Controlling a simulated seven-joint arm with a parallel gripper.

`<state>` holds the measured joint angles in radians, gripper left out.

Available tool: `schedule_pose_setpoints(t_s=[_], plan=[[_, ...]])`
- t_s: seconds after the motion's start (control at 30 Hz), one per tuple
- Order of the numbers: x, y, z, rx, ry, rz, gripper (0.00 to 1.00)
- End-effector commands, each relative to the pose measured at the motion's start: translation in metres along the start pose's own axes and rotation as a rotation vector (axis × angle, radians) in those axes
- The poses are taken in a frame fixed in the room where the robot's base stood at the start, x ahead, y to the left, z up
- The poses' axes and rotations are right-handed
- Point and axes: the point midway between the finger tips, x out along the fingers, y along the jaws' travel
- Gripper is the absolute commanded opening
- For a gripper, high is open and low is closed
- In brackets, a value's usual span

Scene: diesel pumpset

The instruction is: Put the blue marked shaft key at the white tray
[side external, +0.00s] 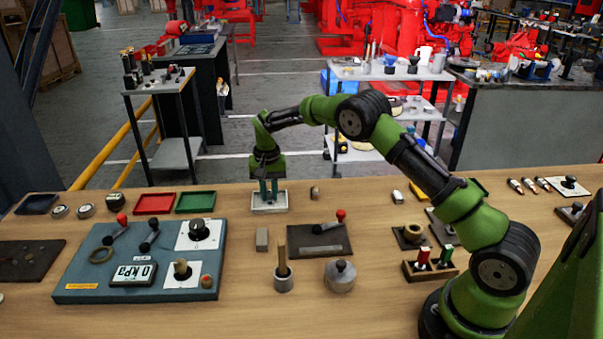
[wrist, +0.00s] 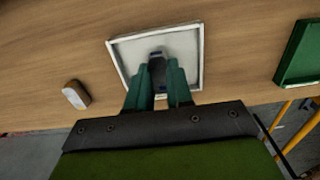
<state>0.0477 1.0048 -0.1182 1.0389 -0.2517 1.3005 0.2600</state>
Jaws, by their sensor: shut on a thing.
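The white tray (side external: 270,208) lies at the far edge of the table, left of the middle of the side view. It fills the upper middle of the wrist view (wrist: 200,80). My gripper (side external: 269,196) points down over the tray, and its green fingers (wrist: 157,75) are shut on the shaft key (wrist: 157,56). The key is a small grey piece with a bluish part, seen between the fingertips in the wrist view. It is over the tray's inside; I cannot tell if it touches the floor. In the side view the fingers hide the key.
A green tray (side external: 196,202) and a red tray (side external: 154,203) lie to the left. A small tan-and-white block (side external: 315,192) lies right of the white tray. A blue-grey control panel (side external: 100,260) and a dark plate with a red-knobbed lever (side external: 320,240) stand nearer.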

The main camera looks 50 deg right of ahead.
Motion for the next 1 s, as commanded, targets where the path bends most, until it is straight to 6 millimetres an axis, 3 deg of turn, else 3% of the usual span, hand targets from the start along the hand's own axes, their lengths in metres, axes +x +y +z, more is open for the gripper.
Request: schedule_pose_setpoints(t_s=[0.63,0.67,0.83,1.0], plan=[[0.0070,-0.0002,-0.0002,0.000,0.001,-0.001,0.00],[0.0069,-0.0002,-0.0003,0.000,0.001,-0.001,0.24],[0.0069,-0.0001,-0.0002,0.000,0.001,-0.001,0.50],[0.0070,-0.0001,-0.0001,0.000,0.000,0.000,0.50]])
